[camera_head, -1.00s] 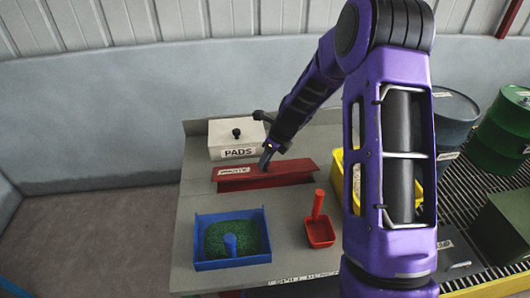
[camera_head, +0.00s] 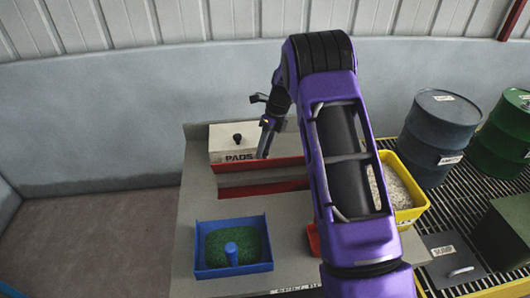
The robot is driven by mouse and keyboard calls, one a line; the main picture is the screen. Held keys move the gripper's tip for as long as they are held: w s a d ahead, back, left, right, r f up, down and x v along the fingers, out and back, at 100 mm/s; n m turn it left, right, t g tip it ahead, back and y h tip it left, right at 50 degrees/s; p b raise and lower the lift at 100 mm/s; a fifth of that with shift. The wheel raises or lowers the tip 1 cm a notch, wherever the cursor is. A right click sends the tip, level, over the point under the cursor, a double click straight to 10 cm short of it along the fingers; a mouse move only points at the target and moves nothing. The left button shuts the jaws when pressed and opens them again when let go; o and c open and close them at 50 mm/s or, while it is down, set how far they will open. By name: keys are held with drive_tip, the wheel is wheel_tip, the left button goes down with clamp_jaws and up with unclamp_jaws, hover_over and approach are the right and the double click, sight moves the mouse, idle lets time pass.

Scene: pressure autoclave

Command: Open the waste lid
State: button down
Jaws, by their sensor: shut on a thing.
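The red waste lid (camera_head: 235,164) is tilted up at the back of its red bin (camera_head: 262,188), with a dark gap between lid and bin front. My gripper (camera_head: 264,151) is shut on the lid near the middle of its upper edge, pointing down from behind my arm. The label on the lid does not show now. My purple arm hides the right end of the bin and lid.
The white PADS box (camera_head: 226,136) stands just behind the lid. A blue tray (camera_head: 199,265) of green granules is in front. A yellow bin (camera_head: 416,210) is right of my arm, which mostly hides a red scoop (camera_head: 313,241). Drums (camera_head: 438,125) stand farther right.

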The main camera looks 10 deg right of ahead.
drive_tip(key=shift+w+d+f, duration=0.2)
drive_tip(key=shift+w+d, duration=0.25)
drive_tip(key=shift+d, duration=0.1)
drive_tip(key=c, duration=0.5)
unclamp_jaws()
drive_tip(key=shift+c, duration=0.2)
drive_tip(key=shift+a, duration=0.15)
drive_tip(key=shift+r, duration=0.25)
drive_tip(key=v, duration=1.7)
drive_tip(key=shift+s, duration=0.1)
